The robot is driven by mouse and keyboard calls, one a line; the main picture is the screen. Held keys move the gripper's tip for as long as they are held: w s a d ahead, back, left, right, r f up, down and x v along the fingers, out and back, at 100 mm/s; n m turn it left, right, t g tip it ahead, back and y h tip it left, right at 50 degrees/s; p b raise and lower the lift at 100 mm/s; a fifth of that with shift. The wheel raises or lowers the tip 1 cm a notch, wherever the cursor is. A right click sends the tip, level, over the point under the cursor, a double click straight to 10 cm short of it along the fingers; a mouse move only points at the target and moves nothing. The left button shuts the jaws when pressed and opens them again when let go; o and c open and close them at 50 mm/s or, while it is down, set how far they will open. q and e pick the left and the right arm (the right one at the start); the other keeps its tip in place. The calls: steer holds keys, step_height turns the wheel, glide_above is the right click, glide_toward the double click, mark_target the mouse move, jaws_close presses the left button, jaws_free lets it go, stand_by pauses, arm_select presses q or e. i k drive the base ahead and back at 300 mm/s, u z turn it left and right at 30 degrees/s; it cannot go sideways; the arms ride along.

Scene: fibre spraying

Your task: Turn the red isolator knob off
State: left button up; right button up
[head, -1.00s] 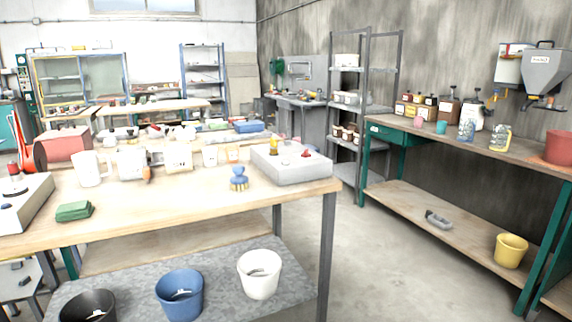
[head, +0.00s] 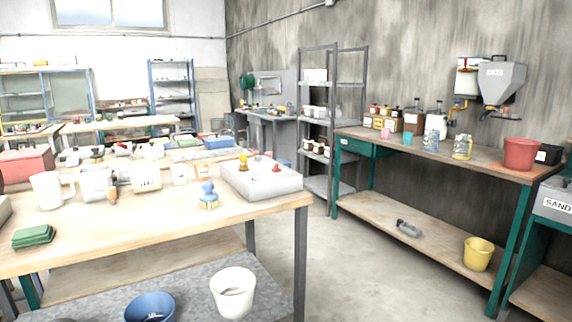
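A light grey box (head: 262,182) stands on the near wooden table, close to its right end. On its top are a small red knob-like part (head: 277,169) and an upright orange-yellow part (head: 243,161). The red part is too small to tell its shape or setting, and I cannot tell if it is the isolator knob. At the left edge a sliver of another grey box (head: 4,210) shows; its top is out of view. Neither of my grippers is in view.
The near table (head: 130,235) also holds white mugs, a green pad (head: 33,237) and a blue-handled brush (head: 208,196). A green-legged bench (head: 400,147) runs along the right wall. The floor between is clear.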

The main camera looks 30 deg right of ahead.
mark_target(276, 169)
steer(key=z, duration=1.9)
steer(key=i, duration=3.2)
steer(key=u, duration=2.3)
